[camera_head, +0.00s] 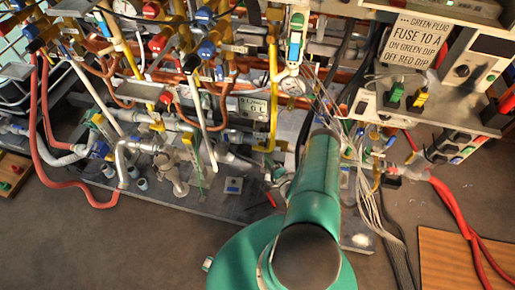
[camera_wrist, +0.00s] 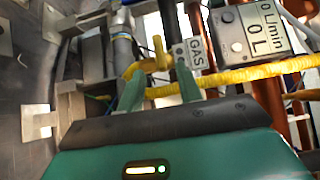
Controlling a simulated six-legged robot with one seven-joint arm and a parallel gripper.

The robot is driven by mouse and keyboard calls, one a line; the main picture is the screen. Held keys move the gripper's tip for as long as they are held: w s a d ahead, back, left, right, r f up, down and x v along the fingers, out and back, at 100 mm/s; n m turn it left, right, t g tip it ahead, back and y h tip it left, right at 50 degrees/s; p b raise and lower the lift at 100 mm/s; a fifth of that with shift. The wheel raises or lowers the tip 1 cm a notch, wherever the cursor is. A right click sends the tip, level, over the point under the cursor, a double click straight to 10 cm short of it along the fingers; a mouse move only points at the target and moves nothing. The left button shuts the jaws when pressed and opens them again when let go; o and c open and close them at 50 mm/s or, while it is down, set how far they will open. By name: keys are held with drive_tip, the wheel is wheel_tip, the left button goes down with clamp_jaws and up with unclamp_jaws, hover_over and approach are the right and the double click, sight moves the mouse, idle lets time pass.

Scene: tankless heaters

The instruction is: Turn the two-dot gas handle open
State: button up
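My gripper (camera_wrist: 160,80) shows in the wrist view with two green fingers spread apart and a gap between them. Just beyond the fingertips is a yellow fitting (camera_wrist: 158,52) with a short upright part, joined to a yellow gas pipe (camera_wrist: 245,74) running right. A GAS label (camera_wrist: 196,50) is beside the right fingertip. I see no clear contact between the fingers and the fitting. In the head view my green arm hides the gripper.
A flow display (camera_wrist: 254,32) reading 0 L/min is right of the fingers; it also shows in the head view (camera_head: 248,108). Several copper and white pipes crowd around. A control box (camera_head: 440,60) and hanging cables (camera_head: 372,205) stand right of my arm.

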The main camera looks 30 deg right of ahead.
sight(258, 148)
drive_tip(key=w, duration=0.8)
drive_tip(key=shift+w+d, duration=0.2)
drive_tip(key=shift+w, duration=0.2)
drive_tip(key=shift+c, duration=0.2)
clamp_jaws()
